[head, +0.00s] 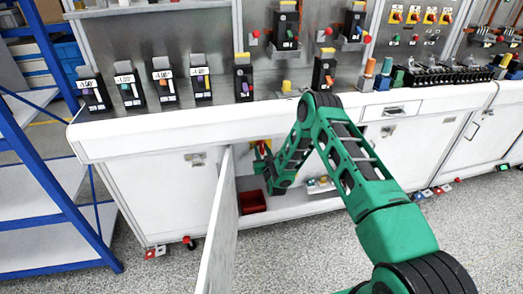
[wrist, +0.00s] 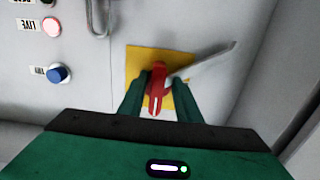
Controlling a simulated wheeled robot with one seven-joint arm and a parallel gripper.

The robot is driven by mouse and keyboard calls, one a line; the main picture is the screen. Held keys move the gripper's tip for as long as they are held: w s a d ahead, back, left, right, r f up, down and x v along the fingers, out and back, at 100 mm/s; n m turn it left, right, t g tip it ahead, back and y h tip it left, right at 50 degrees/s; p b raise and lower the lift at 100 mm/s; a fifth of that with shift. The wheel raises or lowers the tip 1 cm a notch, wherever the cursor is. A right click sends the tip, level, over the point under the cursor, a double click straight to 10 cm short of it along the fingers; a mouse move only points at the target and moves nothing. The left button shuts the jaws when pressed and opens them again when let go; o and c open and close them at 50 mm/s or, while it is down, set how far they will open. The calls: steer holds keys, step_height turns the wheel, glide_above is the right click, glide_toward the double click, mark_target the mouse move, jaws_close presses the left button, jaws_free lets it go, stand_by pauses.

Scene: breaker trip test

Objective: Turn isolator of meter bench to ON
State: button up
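The isolator has a red handle (wrist: 157,88) on a yellow plate (wrist: 145,60), fixed to a pale panel inside the open bench cabinet. A grey bar (wrist: 210,58) runs from beside the handle to the upper right in the wrist view. My gripper (wrist: 158,92) has its green fingers on either side of the red handle, with small gaps showing, so it looks open around it. In the head view, my gripper (head: 268,170) is inside the cabinet, and the isolator's yellow plate (head: 264,143) shows only partly behind it. I cannot read any ON or OFF marking.
The cabinet door (head: 219,225) stands open left of my arm. A red bin (head: 252,202) sits on the cabinet floor. A blue shelf rack (head: 50,180) stands at the left.

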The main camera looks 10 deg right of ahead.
steer(key=shift+d+r, duration=0.1)
steer(key=shift+r, duration=0.2)
steer(key=s, duration=1)
steer(key=shift+s, duration=0.25)
steer(key=shift+f, duration=0.1)
